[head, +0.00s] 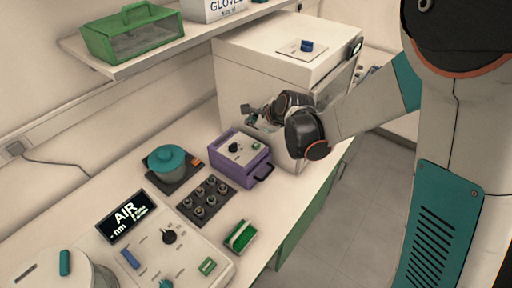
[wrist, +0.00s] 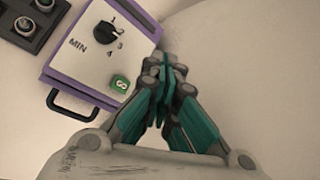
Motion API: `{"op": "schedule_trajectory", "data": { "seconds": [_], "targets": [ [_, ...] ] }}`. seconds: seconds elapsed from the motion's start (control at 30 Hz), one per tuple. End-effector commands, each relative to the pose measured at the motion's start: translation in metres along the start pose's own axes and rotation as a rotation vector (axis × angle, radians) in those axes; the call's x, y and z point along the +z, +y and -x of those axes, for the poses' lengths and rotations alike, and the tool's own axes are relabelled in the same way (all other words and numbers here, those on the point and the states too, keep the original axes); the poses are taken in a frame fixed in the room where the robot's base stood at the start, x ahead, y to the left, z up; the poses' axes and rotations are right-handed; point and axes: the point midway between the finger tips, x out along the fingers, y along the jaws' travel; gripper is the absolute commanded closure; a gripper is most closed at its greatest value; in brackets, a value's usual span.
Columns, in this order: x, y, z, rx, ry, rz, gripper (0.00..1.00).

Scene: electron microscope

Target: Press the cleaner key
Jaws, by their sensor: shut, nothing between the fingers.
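The purple-sided box (head: 229,171) with a pale top stands on the bench in front of the white cabinet. It also shows in the wrist view (wrist: 78,82), with a black knob marked MIN (wrist: 108,32) and a small green key (wrist: 119,84) near the corner of the top. The green key is small in the head view (head: 255,145). My gripper (head: 250,114) is shut and empty, behind and above the box in the head view. In the wrist view my fingertips (wrist: 163,72) are just right of the green key, apart from it in the picture; their height above the box is hard to tell.
The white cabinet (head: 234,70) stands close behind my gripper. A black holder with several round pieces (head: 188,208), a teal-lidded pot (head: 168,160) and the AIR console (head: 190,262) are on the bench. A black handle (head: 264,172) sticks out from the box front.

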Motion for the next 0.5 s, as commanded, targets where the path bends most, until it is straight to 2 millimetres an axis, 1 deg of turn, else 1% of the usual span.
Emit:
{"op": "schedule_trajectory", "data": {
  "seconds": [0.03,0.3,0.5],
  "targets": [
    [-0.005,0.005,-0.008,0.0,0.0,0.0,1.0],
    [-0.024,0.024,-0.033,0.0,0.0,0.0,1.0],
    [-0.032,0.032,-0.044,0.0,0.0,0.0,1.0]
  ]
}}
